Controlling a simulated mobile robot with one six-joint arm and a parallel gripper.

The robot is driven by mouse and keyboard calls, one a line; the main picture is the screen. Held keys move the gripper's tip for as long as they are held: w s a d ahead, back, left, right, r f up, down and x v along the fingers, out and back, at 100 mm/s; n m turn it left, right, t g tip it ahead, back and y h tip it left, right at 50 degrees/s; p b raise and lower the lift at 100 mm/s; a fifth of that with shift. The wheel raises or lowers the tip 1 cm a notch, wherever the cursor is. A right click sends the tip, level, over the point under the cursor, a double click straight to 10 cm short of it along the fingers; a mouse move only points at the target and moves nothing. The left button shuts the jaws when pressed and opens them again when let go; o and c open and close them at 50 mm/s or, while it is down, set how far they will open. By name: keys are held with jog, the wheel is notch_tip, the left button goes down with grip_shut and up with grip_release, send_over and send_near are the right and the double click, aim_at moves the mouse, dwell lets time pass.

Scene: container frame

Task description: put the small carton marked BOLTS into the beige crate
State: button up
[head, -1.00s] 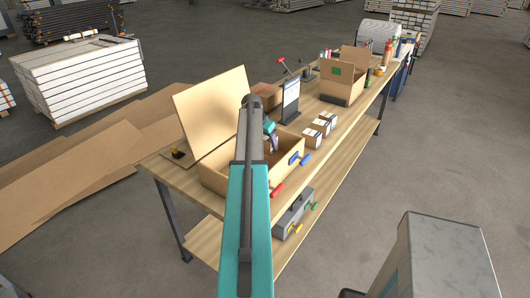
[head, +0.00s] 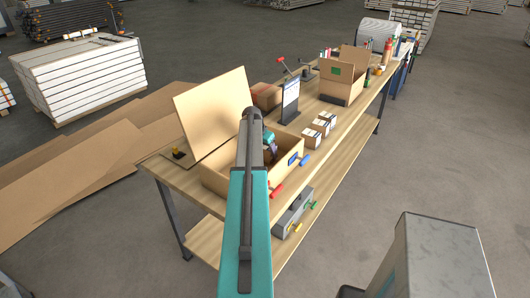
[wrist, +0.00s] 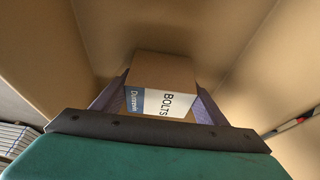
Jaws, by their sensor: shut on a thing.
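The small carton marked BOLTS (wrist: 162,72) is brown with a white and blue label. It is between the two fingers of my gripper (wrist: 160,98), which is shut on it. In the wrist view, beige inner walls surround the carton on several sides. The beige crate (head: 283,172) stands on the near end of the workbench with its lid (head: 213,112) raised at the left. In the head view my gripper (head: 269,147) is down at the crate's opening, and my arm covers part of the crate. The carton cannot be made out there.
Several small cartons (head: 318,128) stand in a row on the bench to the right of the crate. A dark stand with a white sheet (head: 290,98) and an open cardboard box (head: 342,80) are beyond. A grey toolbox (head: 293,214) is on the lower shelf.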

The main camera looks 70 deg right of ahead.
jog(key=shift+f, duration=0.15)
jog(key=shift+f, duration=0.2)
jog(key=o, duration=1.4)
jog(key=shift+r, duration=0.15)
jog(key=shift+r, duration=0.1)
jog(key=shift+b+v, duration=1.75)
jog(key=shift+v, duration=4.2)
jog(key=shift+a, duration=0.1)
jog(key=shift+s, duration=0.2)
